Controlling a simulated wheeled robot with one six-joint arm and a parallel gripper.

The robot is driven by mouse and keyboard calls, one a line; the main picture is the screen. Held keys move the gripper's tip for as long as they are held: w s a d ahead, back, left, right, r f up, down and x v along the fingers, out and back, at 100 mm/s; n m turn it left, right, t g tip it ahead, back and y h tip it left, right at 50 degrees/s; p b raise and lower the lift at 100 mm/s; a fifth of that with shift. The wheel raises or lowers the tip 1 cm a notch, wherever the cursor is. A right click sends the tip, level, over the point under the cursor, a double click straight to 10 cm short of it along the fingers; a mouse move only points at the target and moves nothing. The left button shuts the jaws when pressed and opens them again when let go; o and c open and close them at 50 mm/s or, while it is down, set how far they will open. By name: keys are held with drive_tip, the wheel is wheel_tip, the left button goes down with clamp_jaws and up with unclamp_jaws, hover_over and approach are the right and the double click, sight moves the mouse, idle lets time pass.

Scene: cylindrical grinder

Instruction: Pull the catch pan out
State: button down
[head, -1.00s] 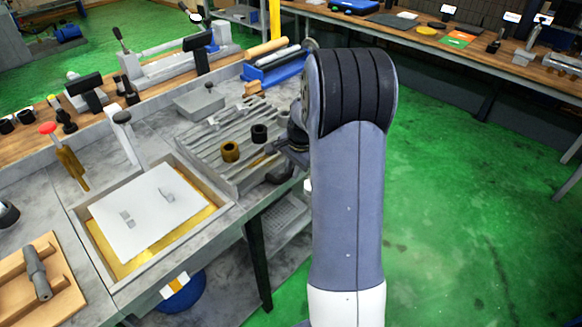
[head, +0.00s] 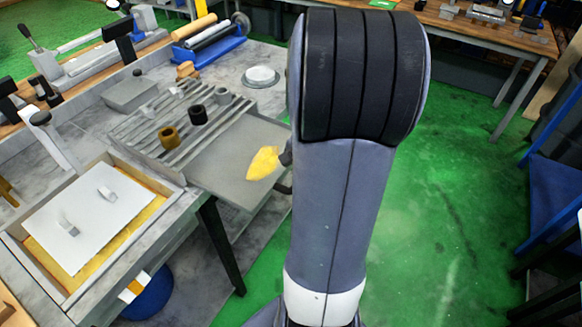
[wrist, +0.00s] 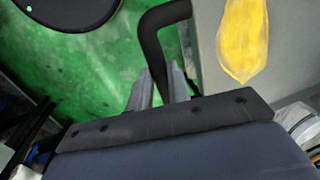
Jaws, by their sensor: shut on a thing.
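The catch pan (head: 215,165) is a flat grey tray. It extends well out from under the slatted grate (head: 140,125), toward my arm, and its near end is hidden behind my arm. A yellow patch (head: 263,163) lies on the pan near that end. In the wrist view the pan (wrist: 208,70) is at the right, with the yellow patch (wrist: 243,38) on it. A dark bent handle (wrist: 158,30) stands at the pan's edge. My gripper (wrist: 155,85) is shut on this handle. In the head view my arm hides the gripper.
A brown ring (head: 168,138) and a black ring (head: 198,115) stand on the grate. At the left is a framed box with a white lid (head: 85,220). A blue bucket (head: 150,295) is below the bench. Green floor (head: 440,200) is open at the right.

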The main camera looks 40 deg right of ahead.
drive_tip(key=shift+s, duration=0.1)
drive_tip(key=c, duration=1.3)
unclamp_jaws()
drive_tip(key=shift+d+r, duration=0.1)
drive_tip(key=r, duration=0.3)
drive_tip(key=s+r, duration=0.1)
drive_tip(key=r, duration=0.3)
drive_tip(key=s+r, duration=0.1)
drive_tip(key=r, duration=0.2)
drive_tip(key=shift+d+r, duration=0.2)
drive_tip(key=shift+d, duration=0.1)
drive_tip(key=f, duration=0.3)
drive_tip(key=w+f, duration=0.1)
drive_tip(key=f, duration=0.3)
drive_tip(key=w+f, duration=0.1)
drive_tip(key=f, duration=0.2)
drive_tip(key=shift+a+f, duration=0.35)
drive_tip(key=shift+a, duration=0.05)
drive_tip(key=shift+w+a, duration=0.1)
drive_tip(key=shift+w, duration=0.35)
drive_tip(key=shift+r, duration=0.1)
